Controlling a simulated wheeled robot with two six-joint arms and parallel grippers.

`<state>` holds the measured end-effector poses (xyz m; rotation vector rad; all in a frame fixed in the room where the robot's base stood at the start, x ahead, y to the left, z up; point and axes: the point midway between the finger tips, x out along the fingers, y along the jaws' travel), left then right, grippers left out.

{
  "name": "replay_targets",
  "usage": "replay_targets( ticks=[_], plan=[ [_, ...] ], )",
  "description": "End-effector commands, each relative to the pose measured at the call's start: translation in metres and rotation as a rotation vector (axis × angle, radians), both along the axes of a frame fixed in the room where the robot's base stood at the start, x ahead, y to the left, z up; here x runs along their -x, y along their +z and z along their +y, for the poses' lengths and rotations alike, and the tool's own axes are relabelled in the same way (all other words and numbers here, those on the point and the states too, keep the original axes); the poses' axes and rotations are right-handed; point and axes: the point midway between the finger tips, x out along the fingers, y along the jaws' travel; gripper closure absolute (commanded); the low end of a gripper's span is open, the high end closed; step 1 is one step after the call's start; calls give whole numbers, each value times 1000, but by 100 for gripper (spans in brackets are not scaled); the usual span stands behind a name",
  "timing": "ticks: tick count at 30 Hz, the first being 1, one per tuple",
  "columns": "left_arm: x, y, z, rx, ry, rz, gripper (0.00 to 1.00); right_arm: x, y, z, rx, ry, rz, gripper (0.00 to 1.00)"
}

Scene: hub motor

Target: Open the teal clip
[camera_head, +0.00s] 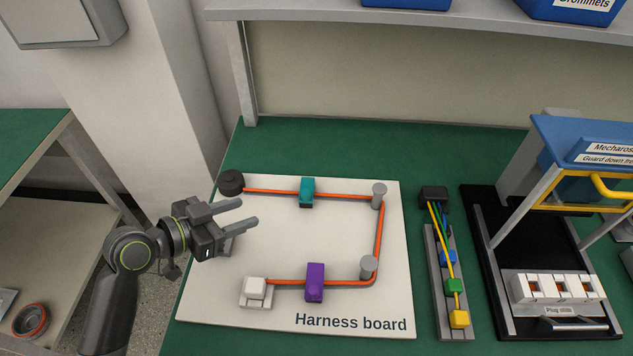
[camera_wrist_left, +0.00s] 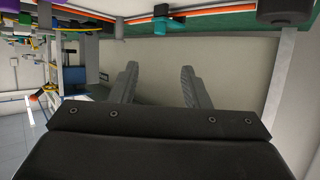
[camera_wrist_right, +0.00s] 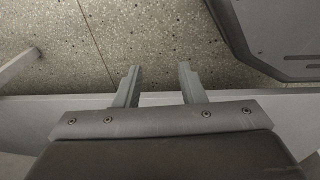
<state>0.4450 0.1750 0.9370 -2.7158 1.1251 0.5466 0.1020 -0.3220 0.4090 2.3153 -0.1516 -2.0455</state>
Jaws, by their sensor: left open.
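The teal clip (camera_head: 307,190) sits over the orange cable (camera_head: 265,191) along the back of the white harness board (camera_head: 300,240). It also shows near the top of the left wrist view (camera_wrist_left: 168,22). I cannot tell from here whether its lid is latched. My left gripper (camera_head: 248,212) is open and empty over the board's left part, to the left of and nearer than the clip, not touching it. My right gripper (camera_wrist_right: 160,68) is open and empty, with speckled floor in its view; it is outside the head view.
A purple clip (camera_head: 315,283) and white connector (camera_head: 256,291) sit at the board's front. A black round block (camera_head: 231,182) and grey posts (camera_head: 379,195) stand on it. A wire fixture (camera_head: 450,275) and plug rig (camera_head: 555,290) stand right. A shelf (camera_head: 430,16) overhangs the back.

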Motion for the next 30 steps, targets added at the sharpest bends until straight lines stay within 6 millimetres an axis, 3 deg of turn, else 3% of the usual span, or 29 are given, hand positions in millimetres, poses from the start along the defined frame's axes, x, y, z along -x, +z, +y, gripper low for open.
replay_targets(
  ticks=[12,22,30],
  plan=[
    [-33,-18,-34,6,1,1,58,29,4,25,-32,-18,38,64],
    [-75,-43,-77,4,0,2,58,12,13,14,-18,-9,16,64],
    [-102,-60,-102,2,0,2,58,12,16,13,-17,-9,16,64]
  ],
)
